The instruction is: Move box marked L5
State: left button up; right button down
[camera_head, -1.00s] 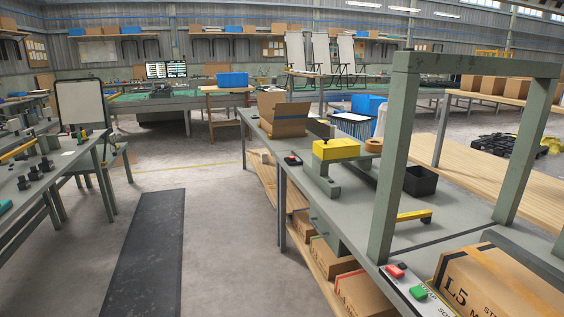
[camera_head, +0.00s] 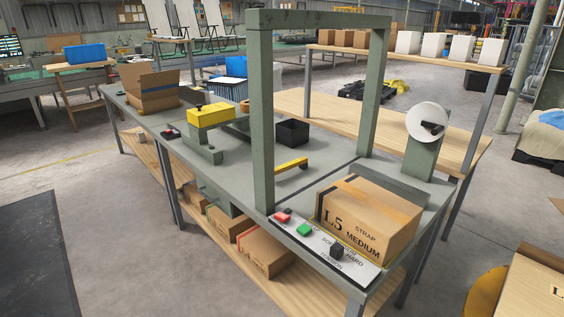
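The box marked L5 (camera_head: 368,221) is a closed brown carton with "L5", "STRAP" and "MEDIUM" printed on its front. It lies upright on the near right end of the grey-green workbench (camera_head: 225,176), beside the strapping frame (camera_head: 262,120). A tan band runs across its top. Neither of my grippers shows in the head view.
A control panel (camera_head: 325,250) with red and green buttons lies in front of the box. A white reel (camera_head: 428,121) stands behind it. Cartons (camera_head: 262,252) sit on the lower shelf. Another labelled carton (camera_head: 535,285) is at bottom right.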

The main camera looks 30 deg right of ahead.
aim_at(378, 223)
jog(key=z, duration=1.35)
